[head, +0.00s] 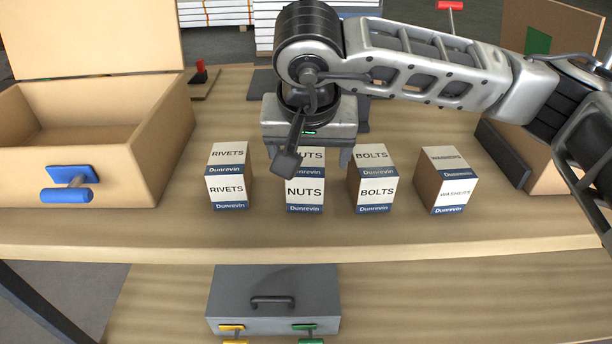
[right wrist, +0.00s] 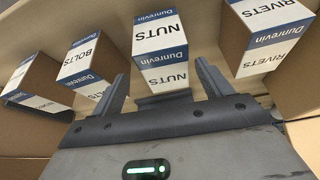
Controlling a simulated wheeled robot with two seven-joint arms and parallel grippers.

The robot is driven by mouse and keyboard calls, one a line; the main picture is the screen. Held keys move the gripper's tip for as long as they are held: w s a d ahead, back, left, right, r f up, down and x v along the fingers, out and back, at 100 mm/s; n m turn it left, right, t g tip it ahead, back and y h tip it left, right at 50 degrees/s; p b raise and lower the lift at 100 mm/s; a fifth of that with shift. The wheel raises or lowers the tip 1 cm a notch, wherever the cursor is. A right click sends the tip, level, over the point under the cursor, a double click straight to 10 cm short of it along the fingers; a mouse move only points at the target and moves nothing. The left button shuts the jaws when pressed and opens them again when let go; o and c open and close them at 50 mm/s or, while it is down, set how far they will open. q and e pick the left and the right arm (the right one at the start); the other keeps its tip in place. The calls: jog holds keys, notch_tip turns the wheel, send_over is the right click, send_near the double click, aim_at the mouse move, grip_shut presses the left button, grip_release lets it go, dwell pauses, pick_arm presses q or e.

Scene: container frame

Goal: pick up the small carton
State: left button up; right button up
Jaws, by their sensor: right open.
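Small white-and-blue cartons with brown sides stand in a row on the wooden table. From left to right in the head view they are the RIVETS carton (head: 228,188), the NUTS carton (head: 304,192), the BOLTS carton (head: 375,190) and the WASHERS carton (head: 446,182). My right gripper (head: 308,156) is open, pointing down just behind and above the NUTS carton, and hides part of its top. In the right wrist view the NUTS carton (right wrist: 160,58) lies between and beyond the open fingers (right wrist: 165,85), not gripped. My left gripper is not in view.
An open wooden box (head: 75,130) with a blue handle stands at left. A dark-edged wooden panel (head: 515,150) is at right. A grey case (head: 272,295) lies on the lower shelf. A red-topped piece (head: 200,75) sits behind. The table's front strip is clear.

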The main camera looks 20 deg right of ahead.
jog(key=shift+a+x, duration=0.15)
jog(key=shift+x, duration=1.4)
jog(key=shift+a+x, duration=0.1)
jog(key=shift+x, duration=1.45)
jog(key=shift+w, duration=0.1)
jog(key=c, duration=1.2)
jog(key=shift+r, duration=0.1)
jog(key=shift+c, duration=0.4)
